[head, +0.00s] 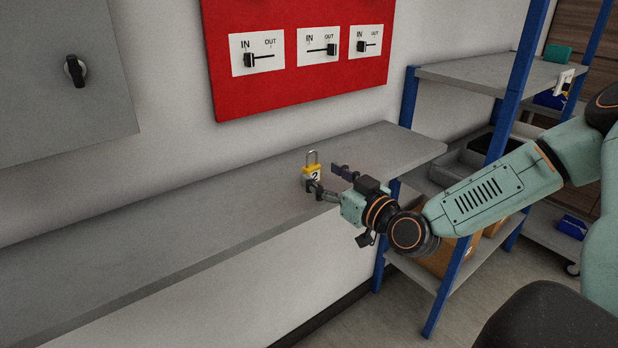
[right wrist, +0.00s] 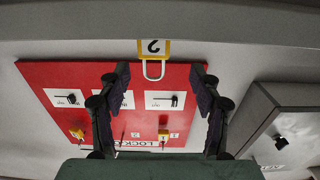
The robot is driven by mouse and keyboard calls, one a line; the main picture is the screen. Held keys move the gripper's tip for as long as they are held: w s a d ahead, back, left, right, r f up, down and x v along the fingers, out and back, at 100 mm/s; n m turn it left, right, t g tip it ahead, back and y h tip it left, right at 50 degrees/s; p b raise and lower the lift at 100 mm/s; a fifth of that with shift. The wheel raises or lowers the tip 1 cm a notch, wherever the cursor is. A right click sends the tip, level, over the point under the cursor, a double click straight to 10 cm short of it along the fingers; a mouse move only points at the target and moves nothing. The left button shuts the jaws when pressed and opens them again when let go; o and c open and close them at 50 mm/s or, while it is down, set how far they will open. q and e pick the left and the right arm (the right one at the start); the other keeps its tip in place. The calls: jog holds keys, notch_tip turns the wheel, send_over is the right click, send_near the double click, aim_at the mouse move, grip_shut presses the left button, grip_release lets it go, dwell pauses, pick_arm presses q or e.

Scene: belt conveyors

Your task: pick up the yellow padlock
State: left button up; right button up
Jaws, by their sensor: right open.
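The yellow padlock (head: 312,173) stands upright on the grey shelf, with a metal shackle on top and a white label marked 2. In the right wrist view, which is upside down, the padlock (right wrist: 154,48) lies beyond the fingertips, roughly centred between them. My right gripper (head: 326,179) is open and empty just right of the padlock, with its fingers pointing at it. One fingertip overlaps the padlock's lower edge in the head view; I cannot tell if they touch. Both fingers of the right gripper (right wrist: 160,76) show spread apart in the wrist view. My left gripper is not in view.
The grey shelf (head: 180,225) runs along the wall and is otherwise clear. A red board (head: 290,90) with IN/OUT switches hangs above. The wrist view shows more yellow padlocks (right wrist: 164,135) on it. A blue-framed rack (head: 500,110) stands right; a grey cabinet (head: 60,100) hangs left.

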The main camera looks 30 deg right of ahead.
aim_at(315, 168)
jog(key=shift+w+d+f, duration=0.2)
jog(key=shift+w+d, duration=0.05)
jog(key=w+b, duration=0.3)
jog(key=w, duration=0.1)
jog(key=shift+a+f, duration=0.1)
jog(key=shift+a, duration=0.15)
jog(key=shift+w+d, duration=0.1)
jog(key=shift+w, duration=0.15)
jog(key=shift+w+d, duration=0.1)
jog(key=shift+d, duration=0.15)
jog(key=shift+a, duration=0.2)
jog(key=shift+c, duration=0.8)
jog(key=shift+d, duration=0.1)
jog(key=c, duration=1.1)
jog(key=shift+c, duration=0.2)
